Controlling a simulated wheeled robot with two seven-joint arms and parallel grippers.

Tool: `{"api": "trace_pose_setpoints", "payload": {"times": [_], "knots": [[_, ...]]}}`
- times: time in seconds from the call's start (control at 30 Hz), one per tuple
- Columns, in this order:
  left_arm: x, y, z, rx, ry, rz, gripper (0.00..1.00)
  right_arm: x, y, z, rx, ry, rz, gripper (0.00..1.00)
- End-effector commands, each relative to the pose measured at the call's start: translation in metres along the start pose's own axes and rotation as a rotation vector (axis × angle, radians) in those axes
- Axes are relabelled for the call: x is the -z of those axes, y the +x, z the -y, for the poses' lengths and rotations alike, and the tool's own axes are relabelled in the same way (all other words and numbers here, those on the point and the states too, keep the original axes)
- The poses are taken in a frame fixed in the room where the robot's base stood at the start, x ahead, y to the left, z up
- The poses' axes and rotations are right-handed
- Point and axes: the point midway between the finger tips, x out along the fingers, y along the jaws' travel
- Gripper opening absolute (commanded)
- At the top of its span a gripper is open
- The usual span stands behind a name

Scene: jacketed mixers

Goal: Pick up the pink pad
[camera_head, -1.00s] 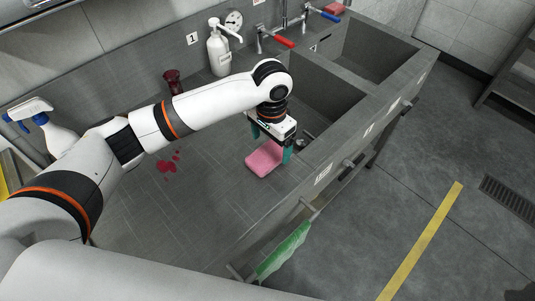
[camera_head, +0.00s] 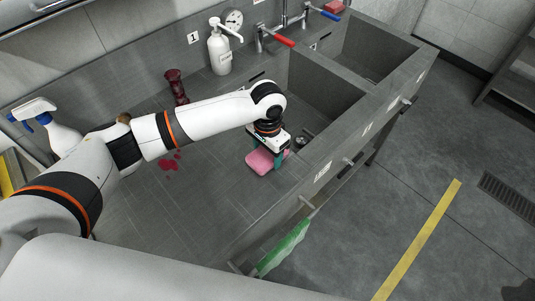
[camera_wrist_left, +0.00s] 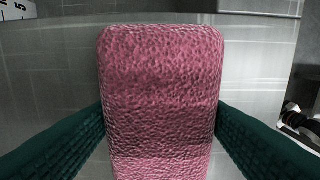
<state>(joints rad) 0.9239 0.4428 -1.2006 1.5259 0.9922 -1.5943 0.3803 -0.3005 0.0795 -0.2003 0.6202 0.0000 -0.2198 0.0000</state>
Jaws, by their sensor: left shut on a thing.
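The pink pad (camera_head: 259,162) is on or just above the grey counter, left of the near sink basin, in the head view. My left gripper (camera_head: 268,157) is over it from above, with its green fingers at the pad's sides. In the left wrist view the pad (camera_wrist_left: 160,100) fills the middle, with a rough pink surface. The left gripper (camera_wrist_left: 160,135) is shut on it, one green finger against each long side. I cannot tell whether the pad touches the counter. My right gripper is not in view.
A white pump bottle (camera_head: 219,50), a dark red vessel (camera_head: 176,87) and a spray bottle (camera_head: 50,128) stand on the counter (camera_head: 215,200). Red spots (camera_head: 170,164) mark it. A green cloth (camera_head: 284,246) hangs at the front edge. The sink basin (camera_head: 322,93) lies right of the pad.

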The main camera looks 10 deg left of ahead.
Motion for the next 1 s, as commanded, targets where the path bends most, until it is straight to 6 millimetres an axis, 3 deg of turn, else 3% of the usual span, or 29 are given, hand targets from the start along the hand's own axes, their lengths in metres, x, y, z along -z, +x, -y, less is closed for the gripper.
{"api": "trace_pose_setpoints", "payload": {"times": [0.27, 0.7, 1.0], "knots": [[-0.001, -0.009, 0.0, 0.0, 0.0, 0.003, 0.41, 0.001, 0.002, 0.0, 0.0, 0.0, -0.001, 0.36], [-0.001, -0.088, 0.0, 0.0, 0.001, 0.003, 0.41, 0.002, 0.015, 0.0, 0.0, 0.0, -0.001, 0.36], [0.0, -0.101, 0.0, 0.0, 0.0, 0.0, 0.41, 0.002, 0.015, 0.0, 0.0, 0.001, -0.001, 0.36]]}}
